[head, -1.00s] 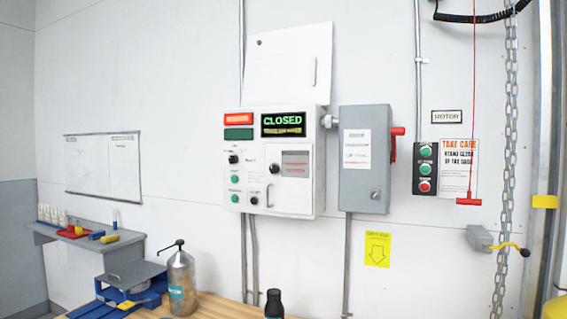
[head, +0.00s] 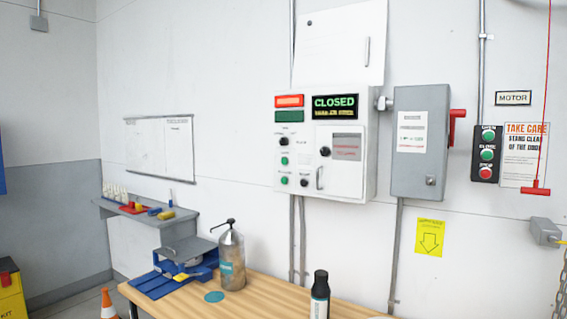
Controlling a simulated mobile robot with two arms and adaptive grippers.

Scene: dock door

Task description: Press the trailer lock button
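A white control panel (head: 355,155) hangs on the wall near the middle of the head view. Its green-lit display (head: 335,105) reads CLOSED. To the left of the display are a lit red-orange lamp (head: 289,101) and a dark green lamp (head: 289,116). Below are a black knob (head: 284,142), an upper green button (head: 284,161), a lower green button (head: 284,180) and another black knob (head: 304,182). The small labels are too blurred to read, so I cannot tell which is the trailer lock button. Neither of my grippers is in view.
A wooden table (head: 262,297) below the panel holds a metal pump bottle (head: 231,258) and a dark bottle (head: 320,295). A grey switch box (head: 421,142) with a red lever and a three-button box (head: 487,153) are to the right. An orange cone (head: 107,304) stands on the floor at left.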

